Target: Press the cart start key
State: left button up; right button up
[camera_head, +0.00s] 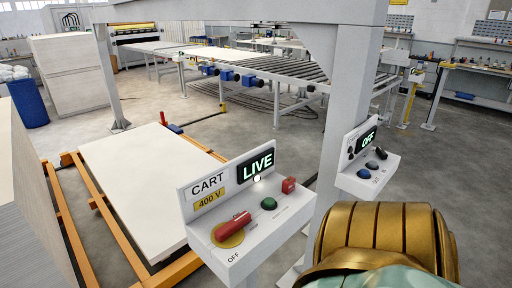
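The cart control box (264,243) stands in the lower middle on a post. Its upright panel reads CART and 400 V, and its display (255,167) reads LIVE in light letters. On the sloped top are a round green key (269,203), a red key (289,185) at the back right, and a red rotary handle (233,225) on a yellow disc near the word OFF. A small white lamp (257,178) glows below the display. The small labels beside the keys are too small to read. Neither gripper shows; a gold ribbed part of mine fills the lower right.
A second control box (367,177) with a display reading OFF stands right of the grey column (347,110). A white board stack (145,180) lies on orange rails at left. Roller conveyors (275,70) stand behind. Open floor lies between them.

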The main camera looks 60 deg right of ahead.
aim_at(269, 202)
jog(key=z, duration=1.9)
